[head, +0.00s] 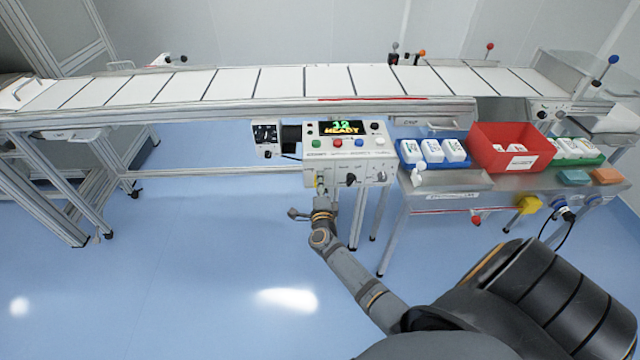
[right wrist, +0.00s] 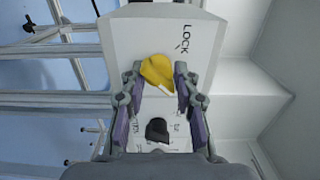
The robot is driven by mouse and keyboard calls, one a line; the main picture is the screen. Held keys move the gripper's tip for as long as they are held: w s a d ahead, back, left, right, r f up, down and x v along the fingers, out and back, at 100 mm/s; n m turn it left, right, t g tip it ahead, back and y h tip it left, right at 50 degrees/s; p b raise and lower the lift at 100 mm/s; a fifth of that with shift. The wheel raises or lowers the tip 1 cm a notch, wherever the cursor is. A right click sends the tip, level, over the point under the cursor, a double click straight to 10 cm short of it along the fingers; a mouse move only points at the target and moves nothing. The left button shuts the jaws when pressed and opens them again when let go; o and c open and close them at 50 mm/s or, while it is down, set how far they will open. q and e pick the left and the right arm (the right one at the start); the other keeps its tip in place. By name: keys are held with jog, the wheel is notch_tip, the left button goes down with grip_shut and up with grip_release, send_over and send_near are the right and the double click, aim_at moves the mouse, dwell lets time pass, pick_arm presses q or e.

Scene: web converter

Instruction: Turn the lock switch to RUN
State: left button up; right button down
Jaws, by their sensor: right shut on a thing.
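The lock switch (right wrist: 157,72) is a yellow knob on the panel face, beside the printed word LOCK. In the right wrist view it sits tilted, with a small white mark at its lower right end. My right gripper (right wrist: 158,80) has its fingers on both sides of the knob and is shut on it. In the head view the gripper (head: 321,192) is at the lower left front of the control box (head: 378,174), mostly covering the switch. The RUN label cannot be made out. My left gripper is not in view.
A black knob (right wrist: 157,130) is on the same face; it also shows in the head view (head: 350,180). The display (head: 342,128) reads READY above coloured buttons. A conveyor (head: 280,82) runs behind. A side table (head: 450,202) with a red bin (head: 500,150) stands right.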

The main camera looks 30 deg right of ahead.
jog(key=shift+f, duration=0.15)
jog(key=c, duration=1)
grip_release()
jog(key=shift+s, duration=0.1)
jog(key=v, duration=1.2)
jog(key=shift+d, duration=0.1)
